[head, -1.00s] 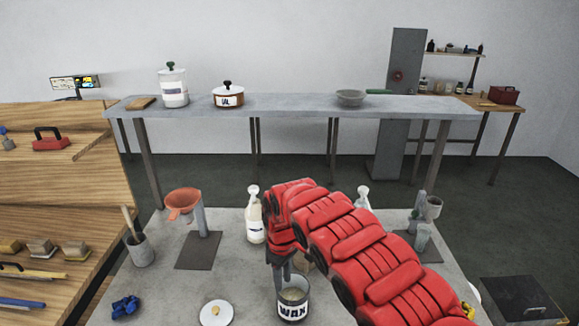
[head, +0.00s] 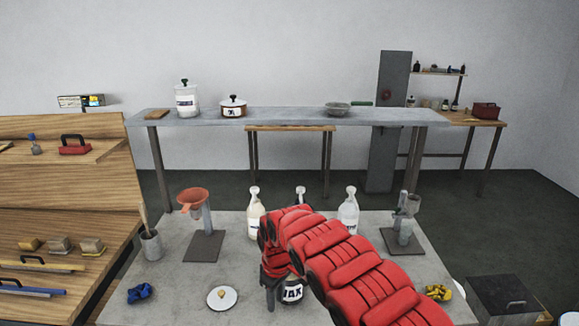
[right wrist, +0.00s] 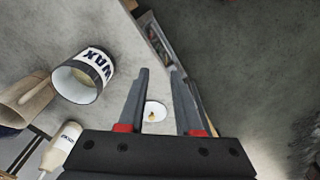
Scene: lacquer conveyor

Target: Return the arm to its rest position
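My red right arm reaches across the grey worktable in the head view. Its gripper (head: 271,300) points down, beside the can labelled WAX (head: 294,295), which the arm partly hides. In the right wrist view the gripper (right wrist: 159,75) is open, with nothing between its fingertips. The open-topped WAX can (right wrist: 97,68) stands to the left of the fingers there, apart from them. A white lid (head: 222,298) with a small knob lies on the table; it also shows beyond the fingers in the right wrist view (right wrist: 155,111). My left gripper is out of view.
Bottles (head: 348,212) stand behind the arm. A stand with an orange funnel (head: 193,201), a grey cup (head: 151,246) and a blue item (head: 139,293) are at left; a yellow item (head: 439,292) is at right. A long grey table (head: 290,119) stands behind.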

